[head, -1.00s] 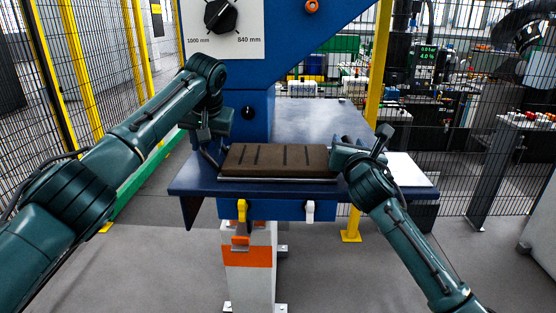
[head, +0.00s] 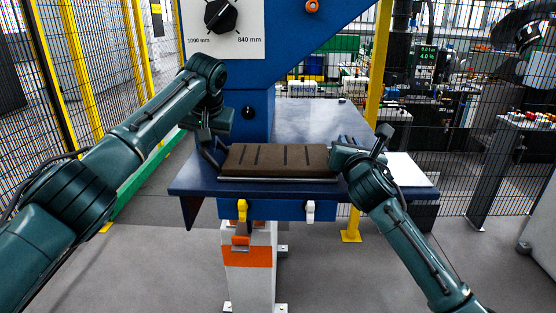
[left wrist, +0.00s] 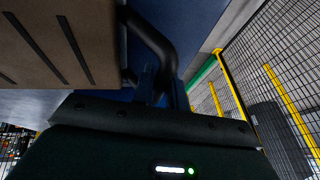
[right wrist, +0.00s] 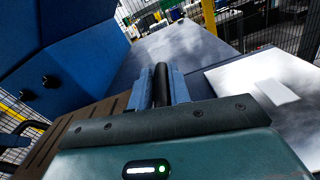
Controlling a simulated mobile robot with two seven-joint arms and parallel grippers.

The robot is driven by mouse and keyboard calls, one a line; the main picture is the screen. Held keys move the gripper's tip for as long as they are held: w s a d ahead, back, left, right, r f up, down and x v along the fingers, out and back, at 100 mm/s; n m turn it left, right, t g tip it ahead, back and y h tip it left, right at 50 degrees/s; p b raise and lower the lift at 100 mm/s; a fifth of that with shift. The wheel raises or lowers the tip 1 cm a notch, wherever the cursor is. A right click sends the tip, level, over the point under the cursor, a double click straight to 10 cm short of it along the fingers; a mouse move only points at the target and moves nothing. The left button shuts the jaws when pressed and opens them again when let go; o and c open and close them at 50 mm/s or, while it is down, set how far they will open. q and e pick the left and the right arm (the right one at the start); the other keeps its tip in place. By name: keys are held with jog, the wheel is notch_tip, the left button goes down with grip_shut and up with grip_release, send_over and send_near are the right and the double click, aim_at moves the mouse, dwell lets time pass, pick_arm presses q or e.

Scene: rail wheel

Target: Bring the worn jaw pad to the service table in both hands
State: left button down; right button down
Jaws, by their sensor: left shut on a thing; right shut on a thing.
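The worn jaw pad (head: 275,157) is a brown slab with dark grooves across its top and a thin grey plate beneath. It lies level over the front edge of the blue table (head: 312,122); I cannot tell whether it touches. My left gripper (head: 211,153) is shut on the dark bar handle (left wrist: 150,42) at the pad's left end. My right gripper (head: 343,155) is shut at the right end, on a dark handle (right wrist: 161,84) between its fingers. The pad also shows in the left wrist view (left wrist: 55,45) and the right wrist view (right wrist: 60,135).
A blue machine column (head: 250,110) with a dial panel stands behind the pad. A white sheet (head: 407,170) lies right of my right gripper. A yellow post (head: 377,70) and mesh fencing (head: 90,70) bound the area. Grey floor (head: 150,260) is open in front.

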pick_arm(q)
jog(key=shift+a, duration=0.2)
pick_arm(e)
jog(key=shift+d+f, duration=0.1)
jog(key=shift+d, duration=0.05)
dwell(0.5)
pick_arm(q)
jog(key=shift+r, duration=0.35)
pick_arm(e)
jog(key=shift+r, duration=0.45)
pick_arm(q)
jog(key=shift+w, duration=0.15)
pick_arm(e)
jog(key=shift+w, duration=0.1)
